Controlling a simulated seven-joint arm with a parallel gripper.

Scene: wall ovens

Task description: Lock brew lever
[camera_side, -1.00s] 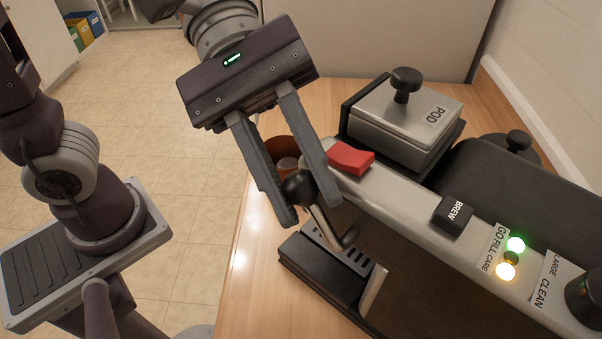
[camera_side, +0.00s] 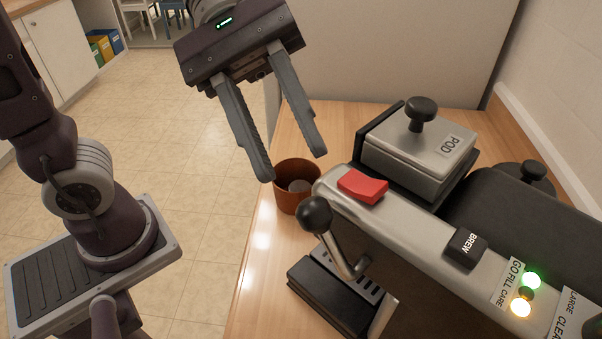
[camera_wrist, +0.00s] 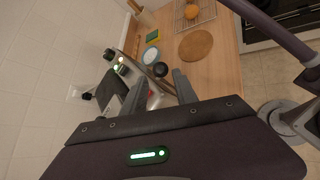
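The coffee machine (camera_side: 400,225) stands on the wooden counter. Its lever, with a black ball knob (camera_side: 316,212) on a metal rod, sticks out from the front side, with the knob up and to the left of the rod's base. My gripper (camera_side: 293,165) is open and empty, above the knob and apart from it, fingers pointing down. In the wrist view my gripper's fingers (camera_wrist: 158,82) are spread, with a dark ball (camera_wrist: 160,69) that looks like the knob close beyond them. A black BREW button (camera_side: 465,247) and a red switch (camera_side: 362,186) sit on the machine's top.
A brown pot (camera_side: 297,195) stands behind the lever, close to the fingers. The POD lid (camera_side: 415,150) with its black knob rises at the back. A drip tray (camera_side: 330,295) lies below the lever. Green and amber lights (camera_side: 527,293) glow. The air above the lever is clear.

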